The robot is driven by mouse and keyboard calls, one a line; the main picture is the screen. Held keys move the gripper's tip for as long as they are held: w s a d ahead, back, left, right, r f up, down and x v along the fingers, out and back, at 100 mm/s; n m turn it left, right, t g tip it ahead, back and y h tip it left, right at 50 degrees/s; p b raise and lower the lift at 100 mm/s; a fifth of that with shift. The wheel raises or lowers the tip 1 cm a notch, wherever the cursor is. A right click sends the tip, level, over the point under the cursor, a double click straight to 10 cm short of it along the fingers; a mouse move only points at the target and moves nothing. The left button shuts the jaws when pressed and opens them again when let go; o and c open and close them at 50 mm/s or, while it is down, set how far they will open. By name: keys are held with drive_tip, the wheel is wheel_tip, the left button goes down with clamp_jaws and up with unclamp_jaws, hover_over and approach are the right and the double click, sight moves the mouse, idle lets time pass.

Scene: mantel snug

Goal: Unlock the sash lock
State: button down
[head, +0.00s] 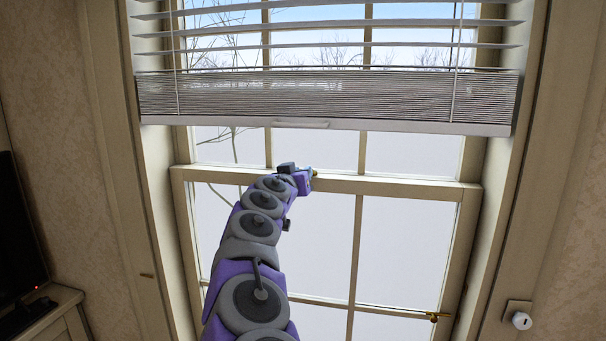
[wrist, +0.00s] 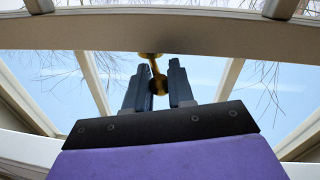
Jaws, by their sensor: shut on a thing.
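The sash lock is a small brass piece on the window's meeting rail (head: 400,187), just beyond my gripper (head: 310,174) in the head view. Only a sliver of the lock shows there. In the wrist view the brass sash lock (wrist: 160,84) has a thin stem and a rounded knob between the two dark fingers of my gripper (wrist: 160,78). The fingers are shut on the lock's knob. The far end of the lock meets the pale rail above. The exact turn of the lock is hard to tell.
A lowered blind (head: 330,98) hangs above the rail and my gripper. A small brass fitting (head: 434,317) sits on the lower right of the window. A white round knob (head: 521,320) is on the right wall. A dark screen (head: 20,235) stands at the left.

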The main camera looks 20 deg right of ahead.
drive_tip(key=m+g+h+p, duration=0.1)
drive_tip(key=g+p, duration=0.1)
drive_tip(key=p, duration=0.1)
drive_tip(key=w+m+g+h+p, duration=0.1)
drive_tip(key=m+g+h+p, duration=0.1)
drive_tip(key=p, duration=0.1)
drive_tip(key=w+a+m+g+h+p, duration=0.1)
drive_tip(key=m+g+p, duration=0.1)
drive_tip(key=p, duration=0.1)
drive_tip(key=shift+w+a+r+h, duration=0.1)
drive_tip(key=shift+w+r+h, duration=0.1)
drive_tip(key=shift+h, duration=0.2)
drive_tip(key=shift+m+g+p, duration=0.4)
drive_tip(key=shift+g+p, duration=0.1)
drive_tip(key=shift+p, duration=0.1)
drive_tip(key=shift+f, duration=0.1)
drive_tip(key=c, duration=1)
unclamp_jaws()
drive_tip(key=shift+f, duration=0.1)
drive_tip(key=shift+s+d+f+n+t+b, duration=0.15)
drive_tip(key=shift+n+t+b, duration=0.2)
drive_tip(key=shift+b, duration=0.45)
drive_tip(key=shift+s+d+r+n+t+b, duration=0.15)
drive_tip(key=shift+n+t+b, duration=0.15)
drive_tip(key=shift+b, duration=0.5)
